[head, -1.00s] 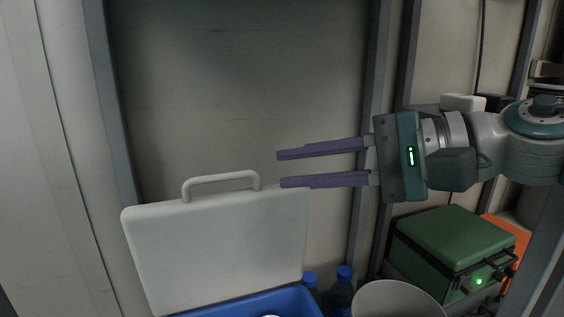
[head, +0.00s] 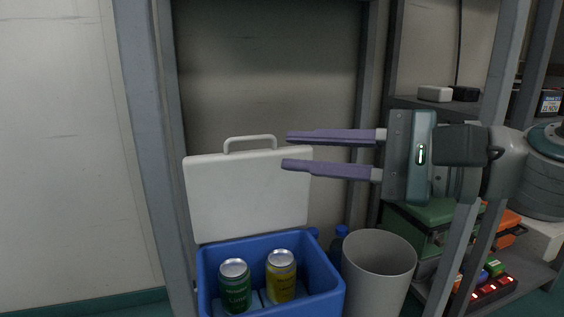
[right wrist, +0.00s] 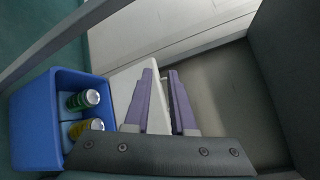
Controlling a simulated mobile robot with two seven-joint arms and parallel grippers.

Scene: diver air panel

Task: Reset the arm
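My right gripper (head: 285,151) comes in from the right in the head view. My left gripper is in neither view.
A blue cooler (head: 325,300) stands open below, holding a green can (head: 235,288) and a yellow can (head: 281,277). A grey bin (head: 380,255) stands right of it. Shelf posts and a green case (head: 420,222) are at right. The left wall area is clear.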

